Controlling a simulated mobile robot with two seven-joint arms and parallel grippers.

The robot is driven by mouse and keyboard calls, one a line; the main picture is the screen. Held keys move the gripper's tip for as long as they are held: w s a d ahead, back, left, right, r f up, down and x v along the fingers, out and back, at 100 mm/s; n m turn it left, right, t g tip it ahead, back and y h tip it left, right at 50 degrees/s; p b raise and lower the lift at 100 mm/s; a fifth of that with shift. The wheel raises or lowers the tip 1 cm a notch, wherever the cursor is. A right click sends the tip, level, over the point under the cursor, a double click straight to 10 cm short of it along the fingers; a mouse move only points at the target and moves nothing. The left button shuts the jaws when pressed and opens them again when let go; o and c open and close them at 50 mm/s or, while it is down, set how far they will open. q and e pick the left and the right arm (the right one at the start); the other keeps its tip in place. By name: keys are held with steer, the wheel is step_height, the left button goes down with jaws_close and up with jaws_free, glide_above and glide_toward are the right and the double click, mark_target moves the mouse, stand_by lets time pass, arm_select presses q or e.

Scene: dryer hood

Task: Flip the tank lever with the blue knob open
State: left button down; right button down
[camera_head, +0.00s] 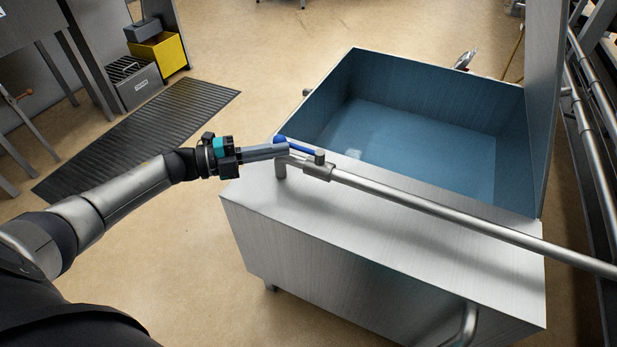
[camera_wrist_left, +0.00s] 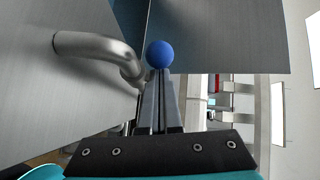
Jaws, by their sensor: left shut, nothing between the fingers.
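The tank lever (camera_head: 298,147) is a short blue handle on a valve of the steel pipe, at the tank's near left corner. Its round blue knob (camera_head: 280,139) is at the left end, and it also shows in the wrist view (camera_wrist_left: 159,54) just beyond my fingertips. My left gripper (camera_head: 287,149) is shut and empty, its tips right beside the knob. I cannot tell whether they touch it. My right gripper is not in view.
The steel tank (camera_head: 375,225) holds blue water (camera_head: 410,135). A long steel pipe (camera_head: 450,217) runs right from the valve above the tank's near top. A dark ribbed floor mat (camera_head: 140,135) and a yellow bin (camera_head: 160,55) are at left. Bare floor lies between mat and tank.

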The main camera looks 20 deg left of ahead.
arm_select(q)
steer(key=shift+w+a+r, duration=0.15)
steer(key=shift+w, duration=0.2)
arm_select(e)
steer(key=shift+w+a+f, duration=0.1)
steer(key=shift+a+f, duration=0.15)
